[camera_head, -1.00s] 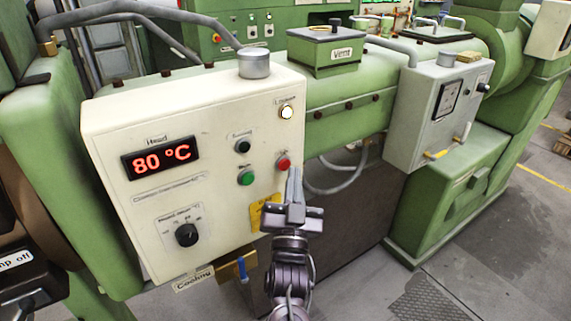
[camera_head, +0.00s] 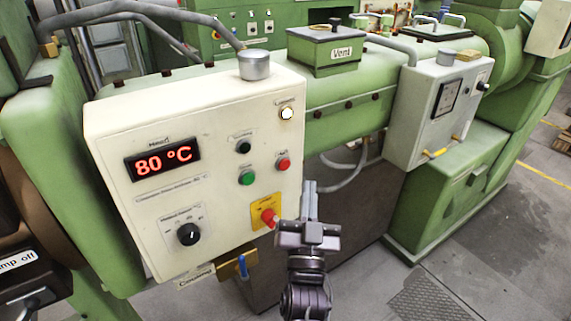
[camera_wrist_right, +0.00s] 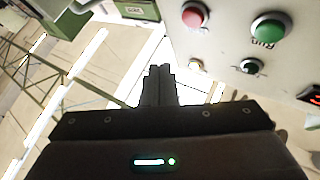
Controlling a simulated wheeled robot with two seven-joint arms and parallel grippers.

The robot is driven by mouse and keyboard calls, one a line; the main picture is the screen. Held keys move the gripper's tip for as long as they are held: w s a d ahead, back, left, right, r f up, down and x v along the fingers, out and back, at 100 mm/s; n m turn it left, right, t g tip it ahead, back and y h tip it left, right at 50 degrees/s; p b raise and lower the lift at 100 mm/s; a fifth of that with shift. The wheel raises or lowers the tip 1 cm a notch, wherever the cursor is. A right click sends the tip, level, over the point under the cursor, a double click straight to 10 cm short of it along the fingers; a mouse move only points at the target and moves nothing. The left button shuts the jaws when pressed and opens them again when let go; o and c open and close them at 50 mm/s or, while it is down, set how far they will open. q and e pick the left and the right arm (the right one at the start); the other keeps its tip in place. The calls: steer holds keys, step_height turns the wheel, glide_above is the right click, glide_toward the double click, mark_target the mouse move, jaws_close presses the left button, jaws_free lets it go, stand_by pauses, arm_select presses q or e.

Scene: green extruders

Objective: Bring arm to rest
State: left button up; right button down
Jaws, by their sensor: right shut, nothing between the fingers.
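My right gripper (camera_head: 309,189) is in front of the lower right edge of the cream control box (camera_head: 215,110). Its fingers are together, point upward and hold nothing. They are apart from the red button (camera_head: 283,163) and to the right of the red knob on a yellow plate (camera_head: 268,216). In the right wrist view the closed fingers (camera_wrist_right: 160,72) show in the middle, with the red button (camera_wrist_right: 194,14) and green button (camera_wrist_right: 271,27) at upper right. My left gripper is not in view.
The box display (camera_head: 162,161) reads 80 °C and a lamp (camera_head: 287,113) is lit. A brass valve with a blue handle (camera_head: 243,266) sits below the box. A grey box (camera_head: 420,110) stands to the right on the green machine. Open floor (camera_head: 480,270) lies at lower right.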

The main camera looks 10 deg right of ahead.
stand_by(0.3)
steer(key=w+a+f+n+g+y, duration=0.1)
steer(key=w+f+n+g+y, duration=0.15)
steer(key=f, duration=0.75)
steer(key=w+f+n+g+y, duration=0.1)
steer(key=f+n+y, duration=0.2)
steer(key=f, duration=0.8)
steer(key=s+d+f+n+g+y+b, duration=0.1)
steer(key=s+f+g, duration=0.2)
steer(key=f, duration=0.9)
steer(key=s+d+f+n+g, duration=0.2)
steer(key=s+f+g, duration=0.1)
steer(key=f, duration=0.9)
steer(key=s+d+f+g+b, duration=0.1)
steer(key=s+d+f+g, duration=0.15)
steer(key=s+f, duration=0.65)
steer(key=s+d+f+g, duration=0.1)
steer(key=s+f+g, duration=0.3)
steer(key=s+f, duration=0.45)
steer(key=s+d+f+g, duration=0.1)
steer(key=s+f, duration=0.3)
steer(key=s, duration=0.6)
steer(key=s+d+f+g, duration=0.1)
steer(key=s+f+g, duration=0.3)
steer(key=s, duration=0.6)
steer(key=shift+d+f+y, duration=0.2)
steer(key=shift+f+y, duration=0.15)
steer(key=shift+f, duration=0.2)
